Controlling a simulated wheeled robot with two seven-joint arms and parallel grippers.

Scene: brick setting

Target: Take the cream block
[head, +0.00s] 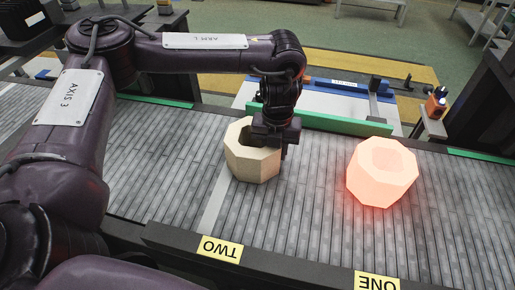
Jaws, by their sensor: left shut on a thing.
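The cream block (254,165) is a hollow, many-sided piece standing on the grey roller conveyor (165,170), behind the yellow TWO label. My left gripper (268,143) points down at its top right rim and is shut on its wall. The fingertips are partly hidden by the block and the gripper body. The block looks upright, and I cannot tell whether it is clear of the rollers. My right gripper is not in the head view.
A glowing pinkish-orange block (382,172) of similar shape stands to the right, behind the ONE label (377,281). A green rail (330,123) runs behind the blocks. A small orange device (435,103) stands at the back right. The rollers between the blocks are clear.

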